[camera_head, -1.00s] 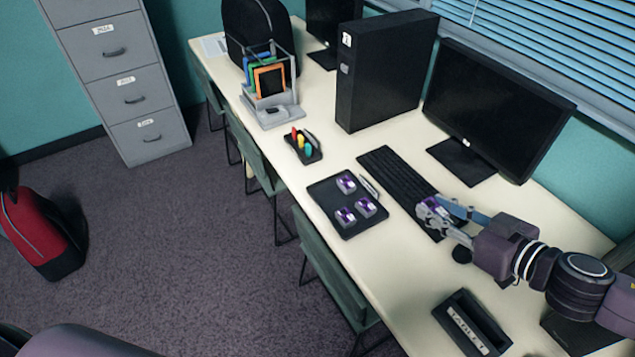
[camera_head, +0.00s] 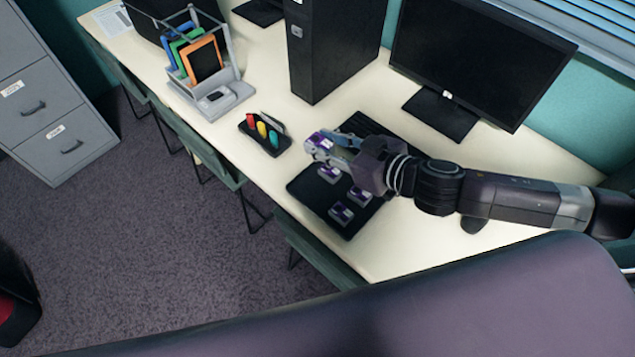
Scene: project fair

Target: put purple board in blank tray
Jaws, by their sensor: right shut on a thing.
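My right gripper (camera_head: 325,148) is shut on a purple board (camera_head: 319,139). It holds the board near the far edge of a flat black tray (camera_head: 313,203), close to the keyboard; I cannot tell how high above the desk it is. Three more purple boards lie in the black tray: one at the back (camera_head: 330,174), one at the right (camera_head: 359,195) and one at the front (camera_head: 341,213). My right arm hides part of the tray's right side. No tray marked blank can be made out now. My left gripper is not in view.
A pen tray (camera_head: 264,134) with coloured pieces sits left of the gripper. The keyboard (camera_head: 366,124) is partly behind my gripper. Green chairs (camera_head: 205,150) line the front edge.

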